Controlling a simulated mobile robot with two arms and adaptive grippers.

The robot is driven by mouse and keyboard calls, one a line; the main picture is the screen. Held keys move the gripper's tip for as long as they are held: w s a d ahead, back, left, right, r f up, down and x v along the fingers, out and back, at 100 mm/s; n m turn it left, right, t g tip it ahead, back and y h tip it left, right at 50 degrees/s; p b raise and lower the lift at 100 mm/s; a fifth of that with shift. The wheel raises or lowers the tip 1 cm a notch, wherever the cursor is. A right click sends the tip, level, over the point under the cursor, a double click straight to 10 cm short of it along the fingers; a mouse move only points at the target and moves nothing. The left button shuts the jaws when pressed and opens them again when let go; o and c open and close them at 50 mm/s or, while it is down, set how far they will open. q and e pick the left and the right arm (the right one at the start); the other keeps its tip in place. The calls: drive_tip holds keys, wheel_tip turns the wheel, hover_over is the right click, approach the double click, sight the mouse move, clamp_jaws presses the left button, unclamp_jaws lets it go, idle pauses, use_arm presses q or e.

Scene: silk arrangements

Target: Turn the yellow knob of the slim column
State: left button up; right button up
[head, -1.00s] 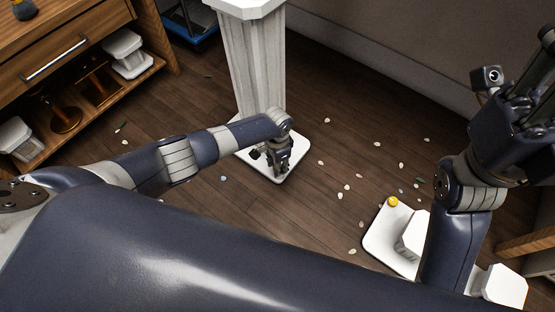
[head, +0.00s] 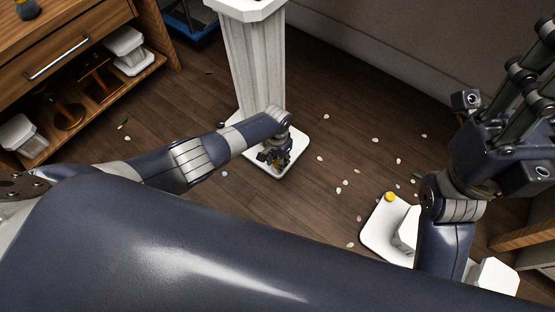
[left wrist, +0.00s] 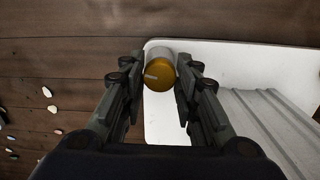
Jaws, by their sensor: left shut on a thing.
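The slim column (head: 258,75) is white and fluted and stands on a flat white base plate (head: 297,148). My left gripper (head: 275,160) reaches down over that plate, in front of the column. In the left wrist view, the yellow knob (left wrist: 160,76) of this base has a pale mark on its face and a greyish side. It sits between the two fingers of my left gripper (left wrist: 160,84), which is shut on it. In the head view the gripper hides this knob. My right gripper (head: 530,85) is raised at the right edge, partly cut off; its opening is unclear.
Another white base (head: 376,228) with its own yellow knob (head: 390,197) stands at right, partly behind my right arm. A wooden cabinet (head: 75,50) is at left. Small pale petals lie on the dark wooden floor (head: 330,130). A wall rises behind.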

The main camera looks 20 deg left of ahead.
sight(277, 162)
use_arm(q)
drive_tip(key=o, duration=1.1)
drive_tip(key=shift+r, duration=0.1)
wheel_tip(277, 162, up, 12)
drive_tip(key=shift+w+a+f, duration=0.1)
drive_tip(key=shift+w, duration=0.05)
idle(0.4)
